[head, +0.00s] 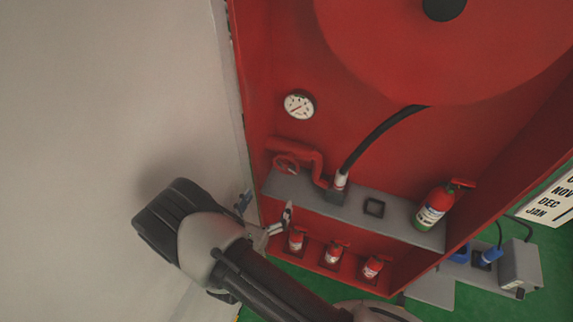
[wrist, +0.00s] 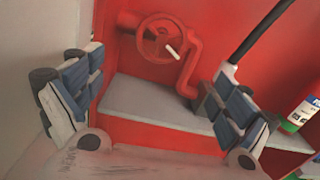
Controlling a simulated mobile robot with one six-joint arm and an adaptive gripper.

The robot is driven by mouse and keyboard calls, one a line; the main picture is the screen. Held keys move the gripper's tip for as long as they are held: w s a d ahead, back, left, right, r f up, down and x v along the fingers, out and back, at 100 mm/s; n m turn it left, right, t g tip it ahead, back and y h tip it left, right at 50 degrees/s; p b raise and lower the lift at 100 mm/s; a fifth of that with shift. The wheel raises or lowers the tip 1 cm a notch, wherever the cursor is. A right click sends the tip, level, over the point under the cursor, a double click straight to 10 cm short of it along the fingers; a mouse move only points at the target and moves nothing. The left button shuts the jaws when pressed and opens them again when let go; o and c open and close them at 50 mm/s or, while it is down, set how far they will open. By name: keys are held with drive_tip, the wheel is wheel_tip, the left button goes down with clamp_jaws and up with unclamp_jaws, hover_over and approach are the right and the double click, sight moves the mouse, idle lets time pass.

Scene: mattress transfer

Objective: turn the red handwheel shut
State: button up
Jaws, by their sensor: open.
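The red handwheel (head: 286,163) sits on a red pipe at the left of the red cabinet, just above the grey shelf. In the wrist view the handwheel (wrist: 158,38) is ahead of my gripper, near the top middle, with a pale handle knob on its right side. My gripper (head: 266,216) is open and empty in front of the cabinet's left edge, below and apart from the wheel. In the wrist view its two fingers (wrist: 150,105) are spread wide, with the shelf showing between them.
A grey shelf (head: 400,220) crosses the cabinet, bearing a fire extinguisher (head: 433,205). Several small extinguishers (head: 333,254) stand below. A black hose (head: 375,135) rises right of the pipe. A gauge (head: 299,105) is above. A pale wall (head: 100,90) bounds the left.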

sight(285, 169)
drive_tip(key=x, duration=1.4)
drive_tip(key=shift+b, duration=0.35)
drive_tip(key=c, duration=1)
drive_tip(key=shift+c, duration=0.2)
